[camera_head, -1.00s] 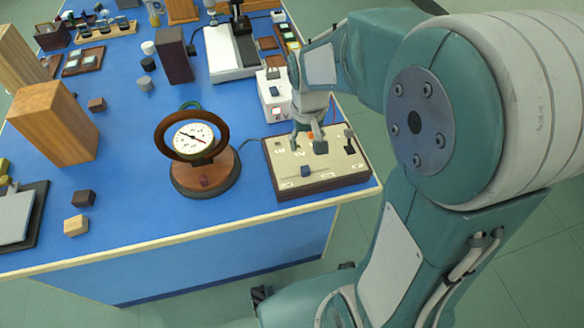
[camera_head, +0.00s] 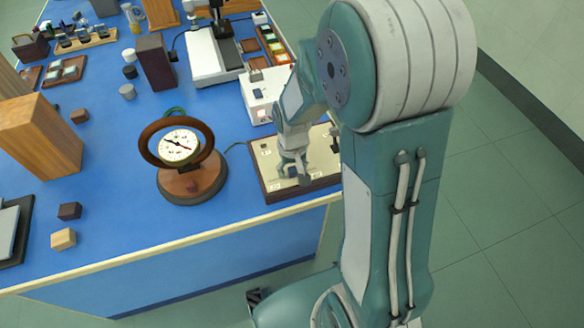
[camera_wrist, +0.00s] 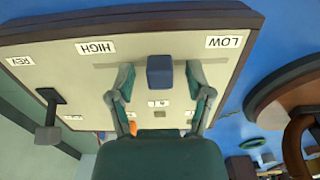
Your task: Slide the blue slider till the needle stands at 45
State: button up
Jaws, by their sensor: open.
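The blue slider (camera_wrist: 160,73) is a small block on a slot in the control panel (camera_wrist: 75,70), between the labels LOW and HIGH in the wrist view. My gripper (camera_wrist: 160,78) is open, with one finger on each side of the slider; whether they touch it is unclear. In the head view my gripper (camera_head: 290,178) is low over the panel (camera_head: 322,184) and hides the slider. The dial gauge (camera_head: 179,147) stands left of the panel in a dark round frame. Its needle slants from upper left to lower right; the number is too small to read.
A black lever knob (camera_wrist: 48,130) stands on the panel near the label REV. A white box (camera_head: 258,92) is behind the panel. Wooden blocks (camera_head: 40,135) and small cubes (camera_head: 63,239) lie at the left. The table's front edge (camera_head: 170,247) is close.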

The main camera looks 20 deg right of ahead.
aim_at(295, 168)
grip_shut()
jog(key=shift+d, duration=0.35)
grip_release()
notch_tip(295, 168, up, 12)
dwell(0.5)
jog(key=shift+f, duration=0.1)
